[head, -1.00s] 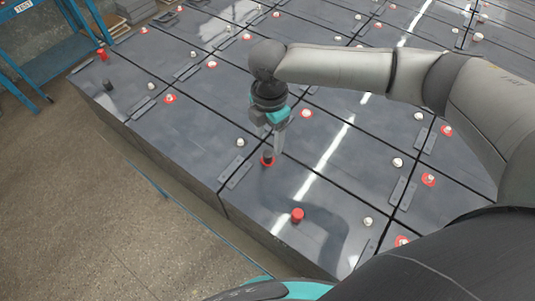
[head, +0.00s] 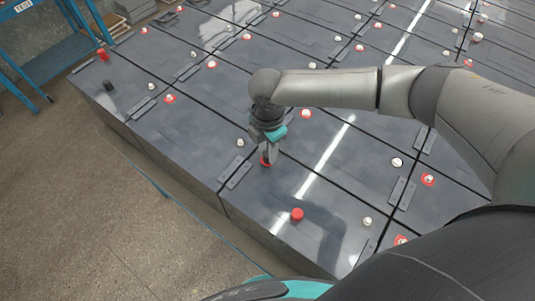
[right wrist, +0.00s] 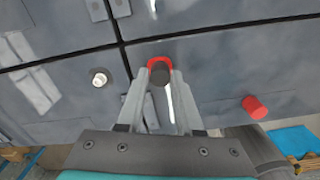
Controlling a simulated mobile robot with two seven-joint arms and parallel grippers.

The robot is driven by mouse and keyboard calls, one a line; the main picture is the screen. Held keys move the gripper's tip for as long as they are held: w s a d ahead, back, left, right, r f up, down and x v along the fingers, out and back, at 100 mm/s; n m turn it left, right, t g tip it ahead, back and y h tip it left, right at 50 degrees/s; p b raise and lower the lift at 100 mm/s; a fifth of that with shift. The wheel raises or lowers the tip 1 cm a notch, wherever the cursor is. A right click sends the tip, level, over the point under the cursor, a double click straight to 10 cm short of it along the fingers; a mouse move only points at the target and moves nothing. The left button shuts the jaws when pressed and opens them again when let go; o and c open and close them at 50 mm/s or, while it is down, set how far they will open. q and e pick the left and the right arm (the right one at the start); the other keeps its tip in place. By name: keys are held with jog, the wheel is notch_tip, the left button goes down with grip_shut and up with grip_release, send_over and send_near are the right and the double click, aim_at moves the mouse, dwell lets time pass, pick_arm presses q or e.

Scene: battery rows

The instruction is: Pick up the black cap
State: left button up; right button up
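The black cap (right wrist: 160,75) shows in the right wrist view, between my right gripper's fingertips, with a red ring (right wrist: 159,61) behind it. My right gripper (head: 267,157) is low over this spot, near the front edge of the dark battery top, and its fingers hide the cap in the head view. In the right wrist view the right gripper (right wrist: 161,76) has a finger close against each side of the cap, with no clear gap. My left gripper is not in view.
A red cap (head: 297,214) stands nearer on the same battery; another red cap (head: 102,55) and a dark cap (head: 108,85) stand at the far left. Pale terminals (head: 240,142) dot the battery rows. A blue frame (head: 35,50) stands at the upper left.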

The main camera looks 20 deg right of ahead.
grip_shut()
notch_tip(320, 180, up, 20)
dwell(0.7)
jog(key=shift+o, duration=0.2)
grip_release()
grip_shut()
jog(key=shift+r+p, duration=0.65)
jog(key=shift+p, duration=0.7)
jog(key=shift+r, duration=0.1)
